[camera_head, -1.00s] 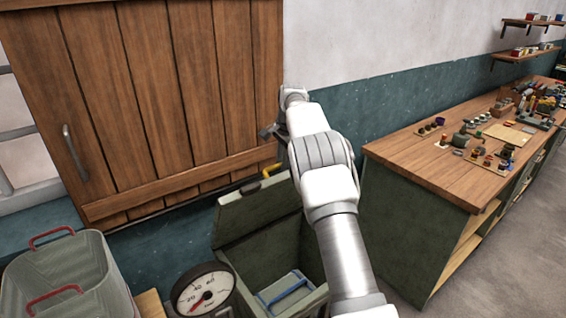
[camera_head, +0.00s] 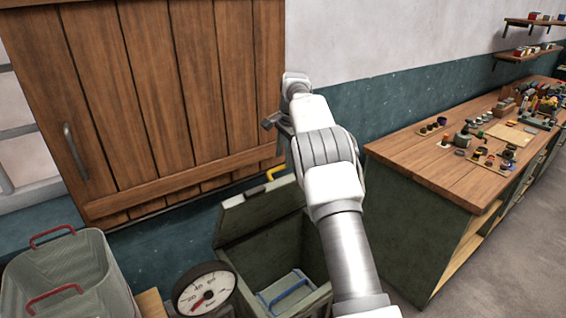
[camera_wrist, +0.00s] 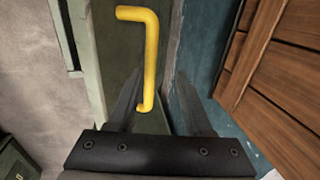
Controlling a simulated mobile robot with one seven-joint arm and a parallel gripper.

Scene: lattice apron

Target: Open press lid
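The press is a green box with its lid (camera_head: 257,211) standing raised at the back, in front of the wall. A yellow handle (camera_head: 276,173) sits at the lid's top edge. In the wrist view the yellow handle (camera_wrist: 150,60) shows between the two dark fingers of my gripper (camera_wrist: 158,95), which are apart. I cannot tell whether a finger touches it. In the head view my gripper (camera_head: 272,123) is above the handle, partly hidden by my arm. A blue-handled piece (camera_head: 288,290) lies inside the box.
A round dial gauge (camera_head: 205,288) and a metal tub (camera_head: 62,280) with red handles stand at the left. A wooden shutter (camera_head: 150,100) is behind. A workbench (camera_head: 440,160) with small parts stands at the right.

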